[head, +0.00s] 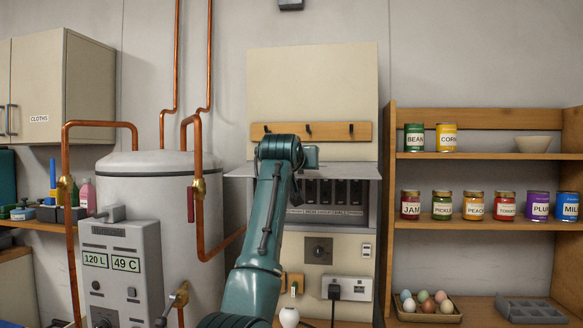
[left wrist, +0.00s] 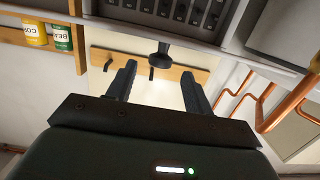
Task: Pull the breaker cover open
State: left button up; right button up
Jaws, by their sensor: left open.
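The grey breaker cover (head: 347,171) stands out from the wall like a shelf, roughly level, above the breaker panel (head: 330,190). Dark breaker switches show below it. In the upside-down left wrist view its pale edge (left wrist: 215,47) crosses near the top, with a dark knob (left wrist: 161,58) on it. My left gripper (head: 311,155) is at the cover's height, its fingers hidden by my arm in the head view. In the left wrist view my left gripper (left wrist: 159,72) is open, with the knob near and between its fingertips. Contact cannot be told. My right gripper is not in view.
A wooden hook rail (head: 330,131) is on the wall just above the cover. A boiler (head: 150,190) with copper pipes (head: 199,205) stands left. A shelf (head: 480,155) with jars stands right. A socket with a plug (head: 346,289) is below the panel.

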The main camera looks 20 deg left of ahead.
pick_arm(q)
jog(key=b+v, duration=0.2)
jog(key=v, duration=0.7)
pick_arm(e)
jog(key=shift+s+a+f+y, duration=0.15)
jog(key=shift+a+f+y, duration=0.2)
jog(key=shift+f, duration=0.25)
pick_arm(q)
jog(key=shift+w+f, duration=0.1)
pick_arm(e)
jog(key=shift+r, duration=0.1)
